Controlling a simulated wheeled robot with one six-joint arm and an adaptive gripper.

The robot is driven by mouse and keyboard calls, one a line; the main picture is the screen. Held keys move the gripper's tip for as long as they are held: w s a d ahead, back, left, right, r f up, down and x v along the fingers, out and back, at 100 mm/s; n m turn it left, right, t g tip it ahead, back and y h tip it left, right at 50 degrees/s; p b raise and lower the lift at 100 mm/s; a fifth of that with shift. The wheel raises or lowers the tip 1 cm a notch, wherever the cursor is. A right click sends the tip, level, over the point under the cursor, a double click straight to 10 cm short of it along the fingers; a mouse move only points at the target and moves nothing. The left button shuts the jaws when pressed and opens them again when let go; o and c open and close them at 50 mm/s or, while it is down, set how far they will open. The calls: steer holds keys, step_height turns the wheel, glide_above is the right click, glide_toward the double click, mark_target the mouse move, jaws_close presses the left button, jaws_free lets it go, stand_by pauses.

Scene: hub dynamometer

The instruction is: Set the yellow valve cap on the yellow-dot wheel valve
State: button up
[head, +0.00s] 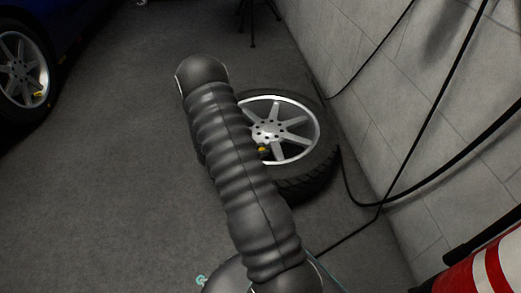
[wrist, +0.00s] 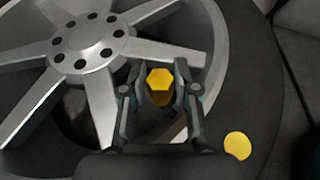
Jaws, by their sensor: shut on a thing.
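In the wrist view the yellow valve cap (wrist: 160,82) has a six-sided top. My gripper (wrist: 159,86) is shut on it, one finger on each side, over the rim edge of the silver wheel (wrist: 85,50). A round yellow dot (wrist: 237,145) is on the black tyre, to the lower right of the cap. The valve is not visible; the cap and fingers may cover it. I cannot tell whether the cap touches the wheel. In the head view the wheel (head: 303,145) lies on the floor, partly behind my arm. A small yellow spot shows beside my arm.
A grey wall (head: 370,110) stands to the right, with black cables (head: 440,190) hanging along it. A red and white striped object (head: 492,270) is at the lower right. A blue car's wheel (head: 22,70) is at the far left. The floor left of my arm is clear.

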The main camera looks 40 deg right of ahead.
steer(key=o, duration=0.6)
steer(key=shift+o, duration=0.2)
steer(key=shift+p+v, duration=1.5)
steer(key=shift+v, duration=3.9)
steer(key=shift+a, duration=0.1)
